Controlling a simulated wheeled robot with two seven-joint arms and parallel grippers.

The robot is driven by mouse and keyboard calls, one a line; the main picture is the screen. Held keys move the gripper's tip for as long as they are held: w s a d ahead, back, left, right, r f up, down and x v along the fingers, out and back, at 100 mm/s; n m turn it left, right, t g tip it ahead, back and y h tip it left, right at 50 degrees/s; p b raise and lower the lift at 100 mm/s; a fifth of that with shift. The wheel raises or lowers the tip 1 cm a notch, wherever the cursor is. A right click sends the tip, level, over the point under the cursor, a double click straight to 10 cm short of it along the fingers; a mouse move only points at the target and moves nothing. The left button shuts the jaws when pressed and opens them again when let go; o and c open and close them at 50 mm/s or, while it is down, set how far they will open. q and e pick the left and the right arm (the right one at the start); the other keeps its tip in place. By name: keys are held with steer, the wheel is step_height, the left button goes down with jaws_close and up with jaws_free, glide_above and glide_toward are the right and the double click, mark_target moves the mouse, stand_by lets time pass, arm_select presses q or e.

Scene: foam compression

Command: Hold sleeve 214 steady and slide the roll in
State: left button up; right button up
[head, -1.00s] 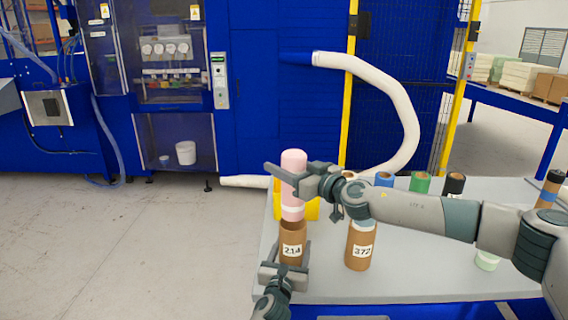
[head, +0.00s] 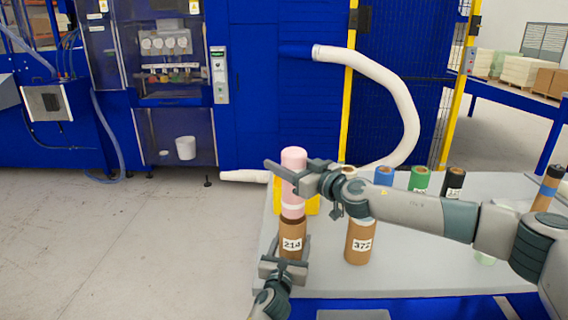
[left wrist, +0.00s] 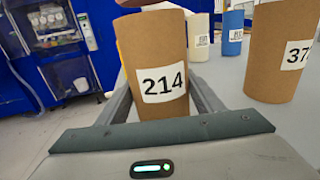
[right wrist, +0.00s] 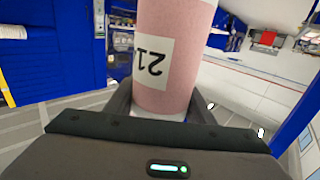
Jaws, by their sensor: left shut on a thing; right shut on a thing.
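The brown sleeve 214 (head: 292,240) stands upright near the left edge of the table. My left gripper (head: 285,262) is shut around it low down; its label shows in the left wrist view (left wrist: 162,82). The pink roll (head: 293,160) is upright directly above the sleeve, its lower end at the sleeve's mouth. My right gripper (head: 292,180) is shut on the roll; the roll fills the right wrist view (right wrist: 170,60) with a label partly reading 21. How far the roll's end is inside the sleeve is hard to tell.
Brown sleeve 372 (head: 360,241) stands to the right on the grey table (head: 410,275). Blue (head: 383,176), green (head: 418,179) and black (head: 453,182) rolls stand behind my right arm. A yellow object (head: 312,203) is partly hidden behind the pink roll. The table's front right is clear.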

mark_target(284, 192)
steer(key=shift+f, duration=0.35)
steer(key=shift+f, duration=0.3)
steer(key=shift+f, duration=0.95)
steer(key=shift+f, duration=0.3)
steer(key=shift+f, duration=0.3)
steer(key=shift+f, duration=0.3)
steer(key=shift+f, duration=0.6)
steer(key=shift+f, duration=0.3)
steer(key=shift+f, duration=1.25)
